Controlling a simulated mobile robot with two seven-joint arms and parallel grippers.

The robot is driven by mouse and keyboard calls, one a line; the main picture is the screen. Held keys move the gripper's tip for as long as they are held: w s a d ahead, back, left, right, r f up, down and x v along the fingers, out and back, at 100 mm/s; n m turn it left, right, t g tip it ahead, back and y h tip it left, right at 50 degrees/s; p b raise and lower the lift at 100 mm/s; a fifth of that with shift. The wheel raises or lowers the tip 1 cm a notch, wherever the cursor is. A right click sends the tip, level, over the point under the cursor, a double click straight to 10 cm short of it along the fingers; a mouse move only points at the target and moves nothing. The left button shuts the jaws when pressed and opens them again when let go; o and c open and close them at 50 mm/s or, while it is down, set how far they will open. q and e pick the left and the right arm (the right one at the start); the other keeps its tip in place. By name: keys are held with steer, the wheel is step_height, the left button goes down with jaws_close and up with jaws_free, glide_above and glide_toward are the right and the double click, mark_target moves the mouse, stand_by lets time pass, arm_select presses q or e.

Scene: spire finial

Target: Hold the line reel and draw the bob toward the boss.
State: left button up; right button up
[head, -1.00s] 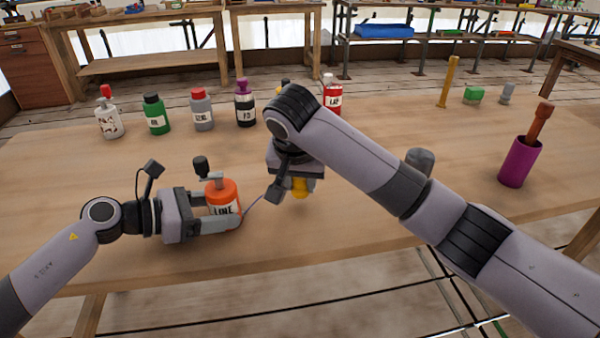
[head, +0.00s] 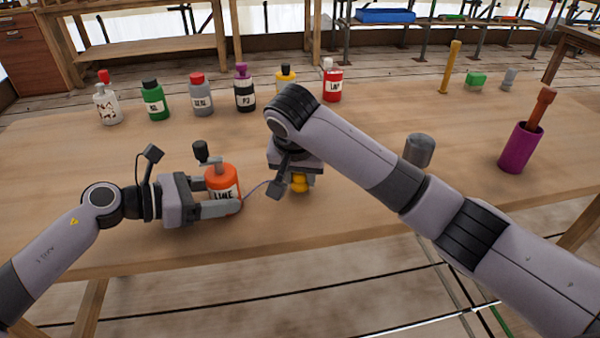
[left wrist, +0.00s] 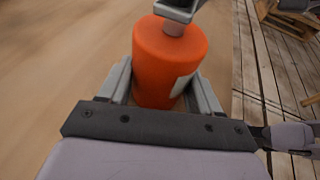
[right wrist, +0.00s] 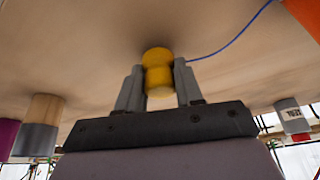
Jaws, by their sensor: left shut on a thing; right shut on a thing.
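The line reel (head: 222,182) is an orange canister labelled LINE, with a grey crank on top, upright on the table at left. My left gripper (head: 226,198) is shut around its sides, as the left wrist view (left wrist: 168,65) also shows. The bob (head: 299,183) is small, yellow and waisted. My right gripper (head: 293,178) is shut on it, right of the reel; the right wrist view (right wrist: 157,72) shows it between the fingers. A thin blue line (right wrist: 232,42) runs from the bob toward the reel.
Several labelled bottles stand in a row behind, among them a green one (head: 155,100) and a red one (head: 332,82). A purple cup (head: 519,148) holding a brown-handled tool stands at right. A yellow peg (head: 450,67) and green block (head: 476,81) are at the back right.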

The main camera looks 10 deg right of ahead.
steer(key=shift+s+d, duration=0.15)
steer(key=shift+d, duration=2.2)
steer(key=shift+s+d, duration=0.2)
steer(key=shift+d, duration=2.1)
steer(key=shift+s+d, duration=0.15)
steer(key=shift+d, duration=2.2)
steer(key=shift+a, duration=0.4)
steer(key=shift+a+f, duration=0.15)
steer(key=shift+a, duration=0.1)
steer(key=shift+f, duration=0.35)
steer(key=o, duration=1.1)
